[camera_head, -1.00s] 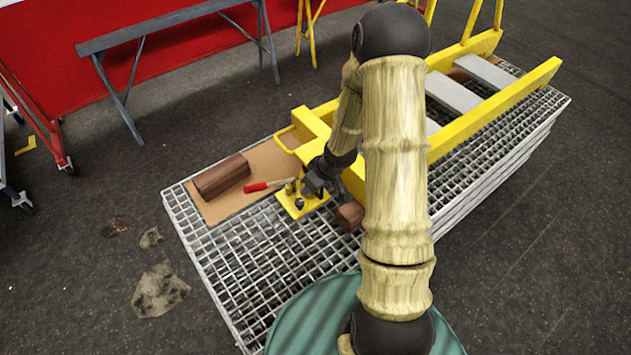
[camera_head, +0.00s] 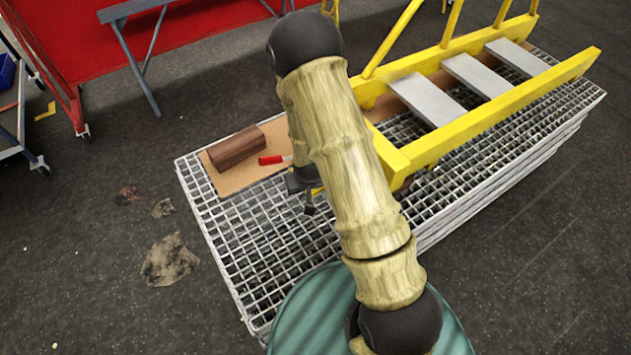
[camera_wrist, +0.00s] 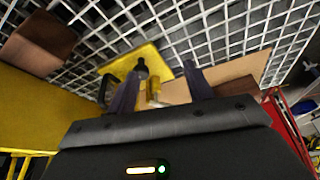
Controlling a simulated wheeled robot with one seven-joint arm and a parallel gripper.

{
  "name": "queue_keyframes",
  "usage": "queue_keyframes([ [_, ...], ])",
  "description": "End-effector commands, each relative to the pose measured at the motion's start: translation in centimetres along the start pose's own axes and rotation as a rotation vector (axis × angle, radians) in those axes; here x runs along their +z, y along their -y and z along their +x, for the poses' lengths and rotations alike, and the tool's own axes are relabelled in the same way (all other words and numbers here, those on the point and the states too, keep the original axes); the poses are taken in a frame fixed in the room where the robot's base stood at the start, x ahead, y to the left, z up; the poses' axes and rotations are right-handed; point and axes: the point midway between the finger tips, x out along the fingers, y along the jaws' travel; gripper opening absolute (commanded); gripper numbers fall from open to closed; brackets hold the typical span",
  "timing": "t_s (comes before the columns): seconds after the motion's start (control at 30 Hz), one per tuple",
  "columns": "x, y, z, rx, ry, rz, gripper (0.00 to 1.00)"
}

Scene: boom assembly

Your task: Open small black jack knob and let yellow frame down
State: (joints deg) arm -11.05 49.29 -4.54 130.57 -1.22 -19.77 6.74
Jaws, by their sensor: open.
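The yellow frame (camera_head: 505,107) with grey cross slats lies along the right part of the grating stack in the head view; my arm hides its near-left end. My gripper (camera_wrist: 161,86) is open, its two dark fingers apart in the wrist view. A small black knob (camera_wrist: 141,69) on a yellow plate (camera_wrist: 165,60) shows between the fingers in the picture; I cannot tell whether either finger touches it. A brass-coloured post (camera_wrist: 154,90) stands beside it. In the head view, a red handle (camera_head: 271,160) sticks out left of my arm, which hides most of the gripper.
A grey trestle (camera_head: 140,12) and a red panel (camera_head: 60,50) stand behind.

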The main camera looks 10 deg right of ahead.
Motion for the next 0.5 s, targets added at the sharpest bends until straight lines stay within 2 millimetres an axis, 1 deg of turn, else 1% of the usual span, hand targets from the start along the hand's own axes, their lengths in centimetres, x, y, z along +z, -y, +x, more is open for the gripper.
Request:
queue_keyframes([
  [0.03,0.7,0.8,1.1,0.028,-0.006,0.022,0.52],
  [0.2,1.9,2.1,2.9,0.139,-0.054,0.127,0.52],
  [0.37,2.8,3.0,3.9,0.246,-0.135,0.215,0.52],
  [0.5,3.3,3.5,4.1,0.336,-0.232,0.288,0.52],
])
